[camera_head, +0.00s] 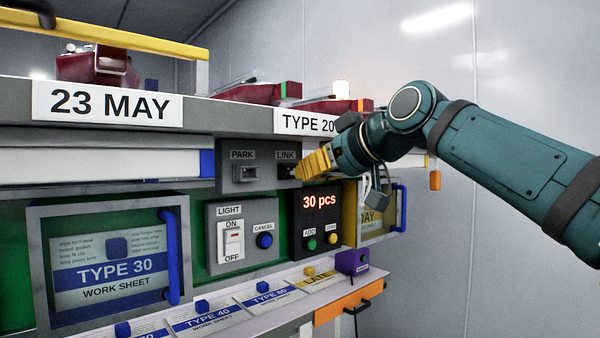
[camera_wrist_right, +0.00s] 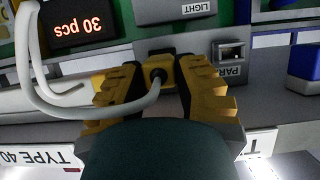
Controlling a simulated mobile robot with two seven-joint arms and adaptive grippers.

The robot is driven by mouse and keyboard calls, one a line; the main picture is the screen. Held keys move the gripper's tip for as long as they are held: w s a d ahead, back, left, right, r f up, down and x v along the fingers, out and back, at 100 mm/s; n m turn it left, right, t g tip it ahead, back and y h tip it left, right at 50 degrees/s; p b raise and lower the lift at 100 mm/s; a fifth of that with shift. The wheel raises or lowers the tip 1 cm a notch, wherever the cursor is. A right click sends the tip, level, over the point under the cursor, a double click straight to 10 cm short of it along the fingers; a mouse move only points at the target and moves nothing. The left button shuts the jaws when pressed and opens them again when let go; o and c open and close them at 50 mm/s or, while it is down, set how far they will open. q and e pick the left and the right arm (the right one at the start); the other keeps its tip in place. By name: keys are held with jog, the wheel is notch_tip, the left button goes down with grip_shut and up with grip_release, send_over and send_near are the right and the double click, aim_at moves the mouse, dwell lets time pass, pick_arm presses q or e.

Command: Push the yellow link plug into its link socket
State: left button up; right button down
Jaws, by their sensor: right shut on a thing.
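My right gripper (camera_head: 306,167) is at the LINK side of the dark grey socket panel (camera_head: 228,184), its yellow fingers close to the panel face. In the right wrist view the gripper (camera_wrist_right: 158,80) is shut on the yellow link plug (camera_wrist_right: 158,73), which has a light cable at its back. The link socket (camera_head: 286,171) shows as a dark spot beside the fingertips; plug and fingers partly hide it. The plug is in line with it, but I cannot tell how deep it sits. The park socket (camera_head: 246,173) is empty. My left gripper is not in view.
A white cable (camera_wrist_right: 35,75) loops from the plug past the 30 pcs counter (camera_head: 320,220). The light switch panel (camera_head: 240,236) is below the sockets. A shelf edge with a TYPE 20 label (camera_head: 303,122) is above. Blue handles (camera_head: 171,257) stick out nearby.

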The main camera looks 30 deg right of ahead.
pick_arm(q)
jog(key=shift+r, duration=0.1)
pick_arm(e)
jog(key=shift+w, duration=0.1)
pick_arm(q)
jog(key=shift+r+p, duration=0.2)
jog(key=shift+p, duration=0.1)
pick_arm(e)
jog(key=shift+w+a, duration=0.1)
jog(key=shift+w, duration=0.65)
jog(key=c, duration=0.7)
grip_release()
jog(key=v, duration=1.2)
